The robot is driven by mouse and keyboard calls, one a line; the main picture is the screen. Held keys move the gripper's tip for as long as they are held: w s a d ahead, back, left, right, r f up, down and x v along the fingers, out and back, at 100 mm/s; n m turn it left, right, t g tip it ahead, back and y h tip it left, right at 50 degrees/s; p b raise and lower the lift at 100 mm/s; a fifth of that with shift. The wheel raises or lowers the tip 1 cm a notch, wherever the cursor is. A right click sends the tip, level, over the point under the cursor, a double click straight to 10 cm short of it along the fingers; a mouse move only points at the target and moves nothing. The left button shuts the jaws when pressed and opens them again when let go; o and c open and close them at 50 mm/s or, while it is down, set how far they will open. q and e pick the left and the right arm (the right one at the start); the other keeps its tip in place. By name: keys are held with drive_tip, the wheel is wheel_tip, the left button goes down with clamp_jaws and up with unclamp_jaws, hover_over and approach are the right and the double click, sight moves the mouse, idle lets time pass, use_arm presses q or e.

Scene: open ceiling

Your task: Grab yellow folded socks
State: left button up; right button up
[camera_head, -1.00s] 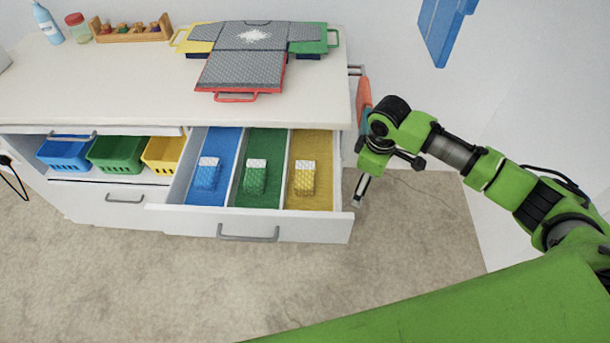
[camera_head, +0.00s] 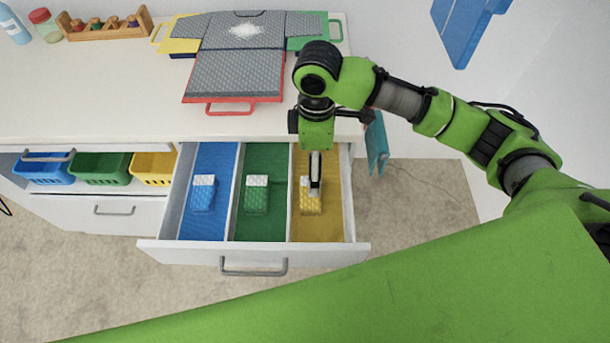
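The yellow folded socks (camera_head: 310,203), with a white top end, lie in the yellow right-hand compartment (camera_head: 327,228) of the open drawer. My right gripper (camera_head: 315,188) points down over that compartment, with its fingertips at the socks and partly covering them. From this angle I cannot tell whether the fingers touch the socks or how far apart they are. My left gripper is not in view.
Blue socks (camera_head: 204,195) and green socks (camera_head: 256,196) lie in the neighbouring compartments. Thin white dividers and the drawer front (camera_head: 200,252) stand around them. The countertop (camera_head: 130,110) overhangs behind, holding a grey shirt on a folding board (camera_head: 235,72).

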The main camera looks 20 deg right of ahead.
drive_tip(key=f, duration=0.7)
drive_tip(key=shift+s+a+f, duration=0.1)
drive_tip(key=shift+a+f, duration=0.05)
drive_tip(key=shift+a, duration=0.15)
drive_tip(key=shift+f+p, duration=0.3)
drive_tip(key=shift+f, duration=0.05)
drive_tip(key=shift+w+f, duration=0.2)
drive_tip(key=shift+f, duration=0.05)
wheel_tip(320, 180, down, 4)
drive_tip(key=shift+s+d+f+p, duration=0.1)
drive_tip(key=shift+s+f+p, duration=0.05)
drive_tip(key=shift+p, duration=0.4)
drive_tip(key=shift+f, duration=0.3)
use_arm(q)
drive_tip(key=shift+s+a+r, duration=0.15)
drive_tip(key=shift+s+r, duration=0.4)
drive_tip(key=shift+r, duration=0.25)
use_arm(e)
drive_tip(key=c, duration=1.2)
